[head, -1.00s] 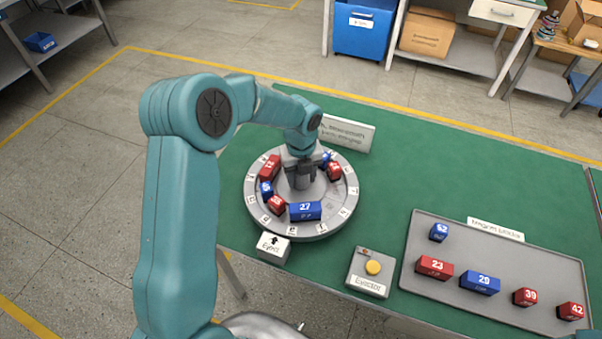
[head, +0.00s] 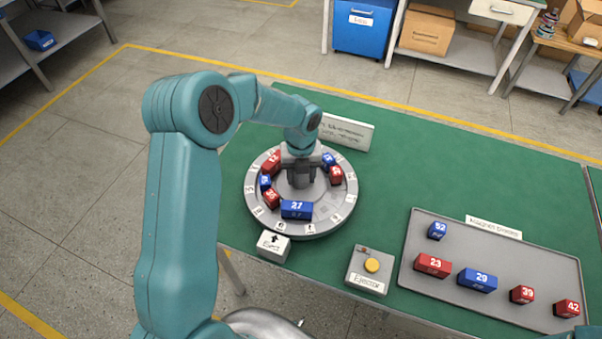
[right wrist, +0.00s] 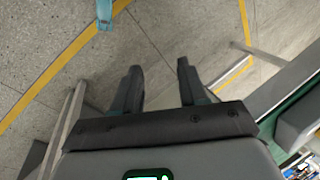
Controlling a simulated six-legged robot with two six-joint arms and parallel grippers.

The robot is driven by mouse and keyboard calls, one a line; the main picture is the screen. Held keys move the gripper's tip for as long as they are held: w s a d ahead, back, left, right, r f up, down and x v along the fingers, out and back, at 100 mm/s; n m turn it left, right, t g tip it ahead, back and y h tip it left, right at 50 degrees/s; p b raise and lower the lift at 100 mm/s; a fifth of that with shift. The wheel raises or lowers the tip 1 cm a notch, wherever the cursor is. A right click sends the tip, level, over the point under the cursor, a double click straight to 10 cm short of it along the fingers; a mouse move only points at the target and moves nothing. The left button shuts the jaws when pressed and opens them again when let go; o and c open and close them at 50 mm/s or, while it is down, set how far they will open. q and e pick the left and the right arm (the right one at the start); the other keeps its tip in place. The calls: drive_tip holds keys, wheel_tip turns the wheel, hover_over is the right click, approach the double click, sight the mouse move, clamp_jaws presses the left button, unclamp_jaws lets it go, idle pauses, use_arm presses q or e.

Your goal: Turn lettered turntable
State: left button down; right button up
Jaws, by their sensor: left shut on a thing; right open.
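The round grey turntable (head: 318,226) lies on the green table, with letter tags around its rim. Red and blue numbered blocks stand on it, among them a blue block 27 (head: 297,209) at its front and a red block (head: 336,175) at its right. My left gripper (head: 301,182) points down at the turntable's centre and is shut on the hub there, which the gripper mostly hides. A small box with an arrow (head: 274,246) stands at the turntable's front edge. My right gripper (right wrist: 160,88) is open and empty in the right wrist view, above the floor.
An ejector box (head: 368,282) with a yellow button (head: 372,265) stands right of the arrow box. A grey tray (head: 450,293) with several numbered blocks lies at the right. A white sign (head: 347,132) stands behind the turntable. The green table between sign and tray is clear.

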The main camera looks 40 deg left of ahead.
use_arm(q)
drive_tip(key=shift+w+r, duration=0.1)
drive_tip(key=shift+c, duration=2.4)
unclamp_jaws()
wheel_tip(320, 180, up, 16)
drive_tip(key=shift+r+b, duration=0.15)
drive_tip(key=shift+b, duration=0.25)
